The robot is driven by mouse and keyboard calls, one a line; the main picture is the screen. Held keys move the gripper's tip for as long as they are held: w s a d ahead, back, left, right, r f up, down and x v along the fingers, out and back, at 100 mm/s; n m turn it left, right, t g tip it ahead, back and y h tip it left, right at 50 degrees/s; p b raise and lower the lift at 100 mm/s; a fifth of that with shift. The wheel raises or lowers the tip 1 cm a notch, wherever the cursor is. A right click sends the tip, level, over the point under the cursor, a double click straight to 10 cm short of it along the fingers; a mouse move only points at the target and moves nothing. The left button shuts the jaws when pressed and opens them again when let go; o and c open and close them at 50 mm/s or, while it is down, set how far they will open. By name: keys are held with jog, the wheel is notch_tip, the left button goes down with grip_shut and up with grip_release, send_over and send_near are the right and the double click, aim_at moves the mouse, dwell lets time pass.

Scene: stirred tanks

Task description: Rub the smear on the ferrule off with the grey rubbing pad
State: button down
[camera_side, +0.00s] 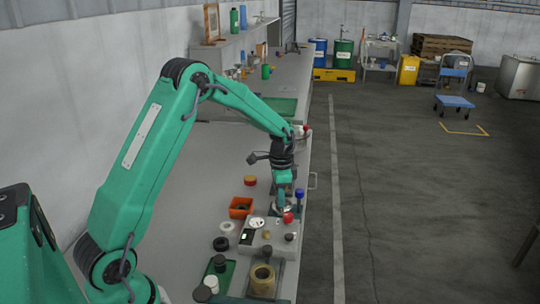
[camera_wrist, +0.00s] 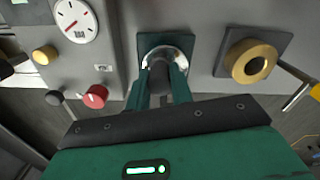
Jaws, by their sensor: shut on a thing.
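In the wrist view my gripper (camera_wrist: 160,90) is shut on a dark grey rounded piece, which looks like the grey rubbing pad (camera_wrist: 158,76). Beyond it is a shiny silver ring, apparently the ferrule (camera_wrist: 150,45), on a dark green square plate. The pad overlaps the ring's near part; I cannot tell whether they touch. I make out no smear; the pad and fingers hide part of the ring. In the side view my gripper (camera_side: 283,199) points down near the bench's right edge, just behind the grey control box.
The grey box (camera_side: 253,243) carries a white dial (camera_wrist: 76,20) and a red knob (camera_wrist: 95,96). A brass ring (camera_wrist: 236,64) on a grey plate is to the right in the wrist view. An orange bin (camera_side: 240,207) stands left of my gripper. Bare bench lies farther left.

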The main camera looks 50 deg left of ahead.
jog(key=shift+w+d+f, duration=0.1)
jog(key=shift+w+d, duration=0.05)
jog(key=shift+d, duration=0.15)
jog(key=shift+w+d, duration=0.1)
jog(key=shift+w, duration=0.2)
jog(key=shift+w, duration=0.15)
jog(key=shift+w, duration=0.2)
jog(key=shift+f, duration=0.1)
jog(key=shift+a, duration=0.2)
jog(key=shift+w+a, duration=0.1)
jog(key=shift+a, duration=0.15)
jog(key=shift+a, duration=0.15)
